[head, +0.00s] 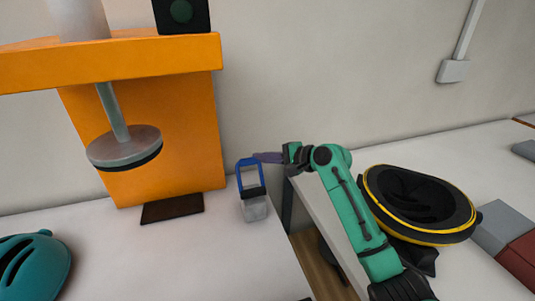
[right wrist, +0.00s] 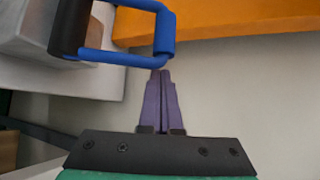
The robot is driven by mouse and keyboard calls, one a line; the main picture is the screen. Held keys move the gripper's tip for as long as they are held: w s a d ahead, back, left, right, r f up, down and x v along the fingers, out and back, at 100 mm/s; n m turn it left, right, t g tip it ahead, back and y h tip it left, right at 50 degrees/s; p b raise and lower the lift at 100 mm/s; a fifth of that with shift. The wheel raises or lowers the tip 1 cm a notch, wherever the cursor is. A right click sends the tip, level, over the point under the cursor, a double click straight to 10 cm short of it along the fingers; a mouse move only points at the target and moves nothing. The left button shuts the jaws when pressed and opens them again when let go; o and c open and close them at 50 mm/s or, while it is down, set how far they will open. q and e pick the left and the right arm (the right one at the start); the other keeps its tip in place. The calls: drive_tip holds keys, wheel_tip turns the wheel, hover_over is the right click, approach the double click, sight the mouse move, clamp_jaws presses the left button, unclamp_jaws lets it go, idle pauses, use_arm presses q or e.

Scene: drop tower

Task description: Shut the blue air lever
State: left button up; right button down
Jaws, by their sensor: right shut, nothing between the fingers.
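The blue air lever (head: 249,163) is a blue loop-shaped handle standing up from a small grey block with a black pivot (head: 254,201), at the table's right edge. It also shows in the right wrist view (right wrist: 120,57), large and close. My right gripper (head: 262,157) has purple fingers, is shut and empty, and its tips are at the right side of the handle's upper part. In the right wrist view the fingertips (right wrist: 161,75) are right at the handle's corner; I cannot tell whether they touch. My left gripper is not in view.
An orange press frame (head: 190,130) with a grey round plate (head: 124,147) stands left of the lever. A teal helmet (head: 30,262) lies at front left. A black and yellow ring-shaped object (head: 425,230) is on the right table. A gap separates the tables.

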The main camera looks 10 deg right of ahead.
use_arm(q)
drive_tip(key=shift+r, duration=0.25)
use_arm(e)
drive_tip(key=shift+s+r, duration=0.3)
drive_tip(key=shift+s, duration=0.5)
